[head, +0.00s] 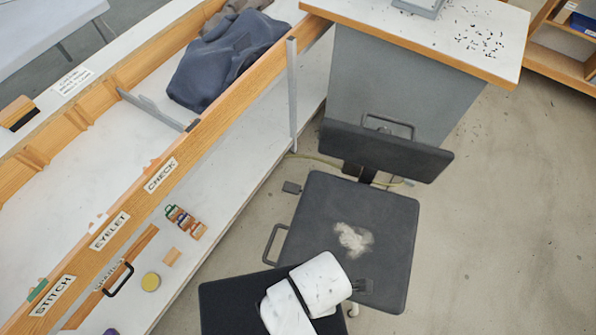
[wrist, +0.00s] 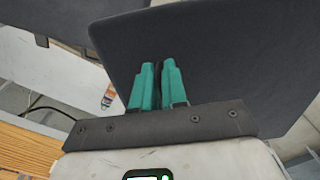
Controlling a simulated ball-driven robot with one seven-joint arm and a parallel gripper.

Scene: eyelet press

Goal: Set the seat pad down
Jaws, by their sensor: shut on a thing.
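My gripper (wrist: 157,85) shows two teal fingers, close together, in the wrist view. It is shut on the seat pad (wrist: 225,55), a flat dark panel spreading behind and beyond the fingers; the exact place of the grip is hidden. In the head view a black panel at the bottom, which looks like the pad (head: 228,303), lies partly under my white arm. I cannot tell the height of the pad over the seat.
The chair back (head: 385,150) stands at the far side of the seat, before a grey cabinet (head: 390,85). An arm loop (head: 272,245) sticks out at the left. The long white bench (head: 225,195) with wooden rails runs along the left. Floor (head: 500,230) is clear at right.

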